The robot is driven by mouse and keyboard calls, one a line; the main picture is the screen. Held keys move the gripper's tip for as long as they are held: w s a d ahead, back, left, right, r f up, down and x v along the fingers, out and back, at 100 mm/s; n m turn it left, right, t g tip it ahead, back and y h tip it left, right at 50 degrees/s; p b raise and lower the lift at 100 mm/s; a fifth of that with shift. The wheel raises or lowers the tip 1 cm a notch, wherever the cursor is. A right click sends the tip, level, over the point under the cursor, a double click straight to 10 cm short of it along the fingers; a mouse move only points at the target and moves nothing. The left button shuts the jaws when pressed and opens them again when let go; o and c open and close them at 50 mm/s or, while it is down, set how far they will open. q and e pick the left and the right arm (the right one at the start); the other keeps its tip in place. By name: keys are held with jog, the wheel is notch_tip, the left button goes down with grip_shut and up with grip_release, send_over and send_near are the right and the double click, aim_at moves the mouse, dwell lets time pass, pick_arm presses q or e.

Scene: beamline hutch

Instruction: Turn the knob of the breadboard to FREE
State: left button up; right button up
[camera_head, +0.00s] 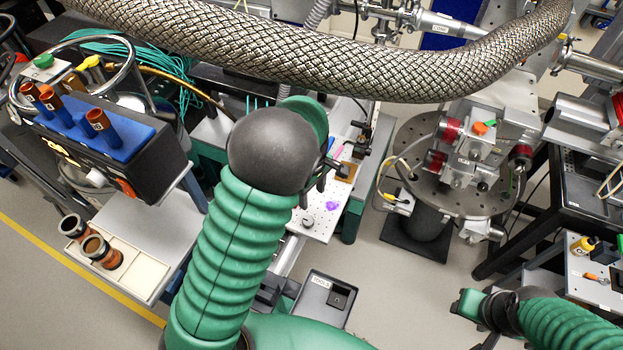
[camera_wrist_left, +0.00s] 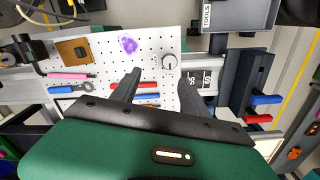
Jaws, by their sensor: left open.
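The knob's markings are too small to read. My left gripper (camera_wrist_left: 160,79) is open, with one finger on each side below the knob, apart from it. In the head view its dark fingers (camera_head: 325,174) are over the breadboard. My right gripper (camera_head: 485,308) is at lower right.
A purple patch (camera_wrist_left: 128,45), a brown block (camera_wrist_left: 73,50) and a pink pen (camera_wrist_left: 70,76) are on the breadboard. A TOOLS box (camera_head: 322,299) stands in front. A braided hose (camera_head: 330,65) crosses above. A round instrument stage (camera_head: 410,160) stands to the right.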

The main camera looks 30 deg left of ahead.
pick_arm(q)
notch_tip(320, 180, up, 8)
jog(key=shift+s+f, duration=0.15)
jog(key=shift+f, duration=0.1)
jog(key=shift+s+a, duration=0.1)
jog(key=shift+s, duration=0.15)
